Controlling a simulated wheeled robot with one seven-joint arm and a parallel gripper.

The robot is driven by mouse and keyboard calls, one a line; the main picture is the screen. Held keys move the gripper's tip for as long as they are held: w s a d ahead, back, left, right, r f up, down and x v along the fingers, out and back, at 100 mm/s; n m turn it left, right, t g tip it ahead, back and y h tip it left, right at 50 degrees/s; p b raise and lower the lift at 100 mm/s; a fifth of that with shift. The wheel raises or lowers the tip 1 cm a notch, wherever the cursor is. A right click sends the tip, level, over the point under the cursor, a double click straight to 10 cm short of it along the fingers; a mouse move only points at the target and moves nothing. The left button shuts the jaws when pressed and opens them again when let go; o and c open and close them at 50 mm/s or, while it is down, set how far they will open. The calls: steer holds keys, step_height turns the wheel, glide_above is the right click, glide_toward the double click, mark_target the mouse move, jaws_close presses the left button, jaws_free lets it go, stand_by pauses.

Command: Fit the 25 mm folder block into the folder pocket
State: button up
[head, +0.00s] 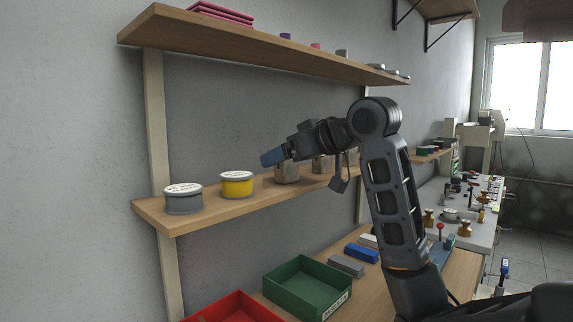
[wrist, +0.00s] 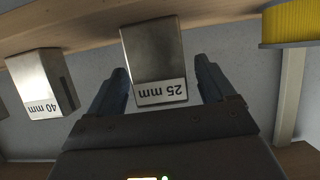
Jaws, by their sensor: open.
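The 25 mm folder block (wrist: 152,60) is a grey metal block with a white "25 mm" label, upside down in the wrist view. In the head view it appears to be the block (head: 287,174) on the lower shelf just right of the yellow tin, partly hidden by my gripper. My gripper (head: 271,157) has blue fingers and is open at the shelf's front. In the wrist view my gripper (wrist: 163,76) has one finger on each side of the block's labelled end. A narrow gap shows at the right finger. I cannot make out the folder pocket.
A 40 mm block (wrist: 45,82) stands beside it. The yellow tin (head: 237,185) and a grey tin (head: 183,199) stand on the lower shelf (head: 215,211). An upper shelf (head: 240,53) overhangs. Below are a green tray (head: 300,290), a red tray (head: 235,308) and a cluttered workbench (head: 462,222).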

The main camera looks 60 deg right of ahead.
steer(key=shift+c, duration=0.5)
steer(key=c, duration=1)
steer(key=shift+c, duration=0.5)
steer(key=shift+r, duration=0.1)
